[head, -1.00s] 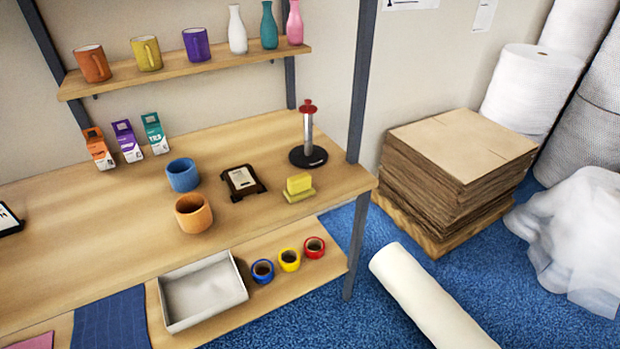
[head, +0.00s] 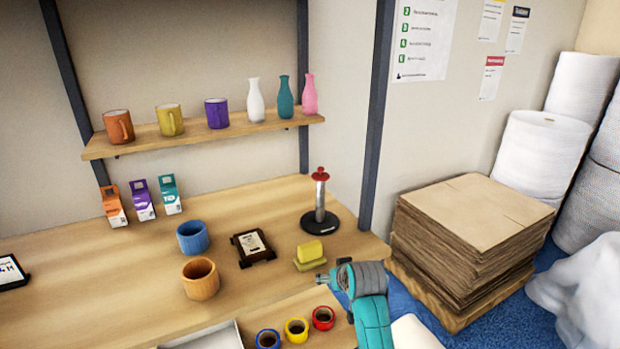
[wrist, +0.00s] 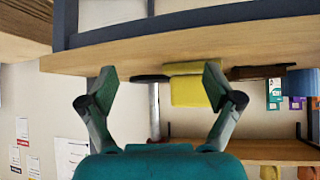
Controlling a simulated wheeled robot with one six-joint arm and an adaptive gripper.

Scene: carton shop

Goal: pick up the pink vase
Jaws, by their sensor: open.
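The pink vase (head: 309,95) stands upright at the right end of the wall shelf (head: 215,133) in the head view, just right of a teal vase (head: 284,97). I cannot make it out in the wrist view. My gripper (wrist: 160,84) is open in the wrist view, its two fingers spread with nothing held. In the head view my teal arm shows at the bottom, in front of the workbench's right end, well below the vase and apart from it.
A white vase (head: 256,100) and several mugs share the shelf. A dark post (head: 376,120) rises right of the vase. Below stand a red-topped stamp-like stand (head: 320,205) and a yellow block (head: 311,251). A cardboard stack (head: 465,225) is at right.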

